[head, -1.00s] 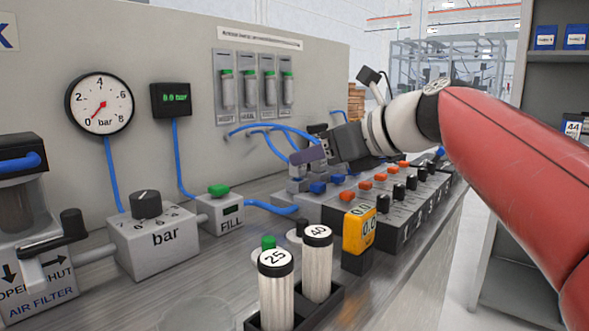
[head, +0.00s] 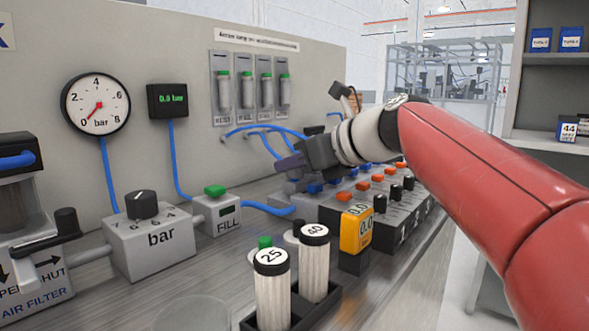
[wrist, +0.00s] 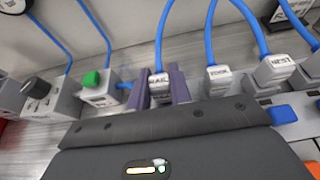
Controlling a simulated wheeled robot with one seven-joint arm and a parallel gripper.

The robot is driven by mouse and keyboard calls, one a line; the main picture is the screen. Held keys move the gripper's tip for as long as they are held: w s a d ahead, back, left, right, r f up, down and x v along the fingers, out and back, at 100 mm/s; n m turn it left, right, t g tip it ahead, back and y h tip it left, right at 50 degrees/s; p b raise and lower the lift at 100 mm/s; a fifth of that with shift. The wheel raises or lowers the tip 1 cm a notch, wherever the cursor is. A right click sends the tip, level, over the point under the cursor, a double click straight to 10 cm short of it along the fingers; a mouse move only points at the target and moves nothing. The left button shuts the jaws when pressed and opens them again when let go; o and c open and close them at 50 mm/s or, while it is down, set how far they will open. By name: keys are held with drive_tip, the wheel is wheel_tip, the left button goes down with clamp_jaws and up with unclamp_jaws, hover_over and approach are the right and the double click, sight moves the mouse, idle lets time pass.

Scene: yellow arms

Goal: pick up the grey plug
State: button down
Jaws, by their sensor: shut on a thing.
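The grey plug (wrist: 161,84) has a dark-lettered label, only partly readable, and a blue hose rising from its top. In the wrist view it sits between the two purple fingers of my gripper (wrist: 161,90), which is shut on it. In the head view my gripper (head: 290,164) is low at the left end of the grey block with coloured buttons, and the plug is hard to make out there. The plug's lower end is hidden by my gripper body, so I cannot tell whether it sits in a socket.
Two similar grey plugs with blue hoses, one (wrist: 219,77) and another (wrist: 274,70), stand to the right in the wrist view. A FILL box with a green button (wrist: 91,78) is on the left. Labelled cylinders (head: 314,262) stand in front in the head view.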

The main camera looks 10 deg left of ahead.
wheel_tip(320, 180, up, 20)
drive_tip(key=p, duration=0.8)
idle(0.3)
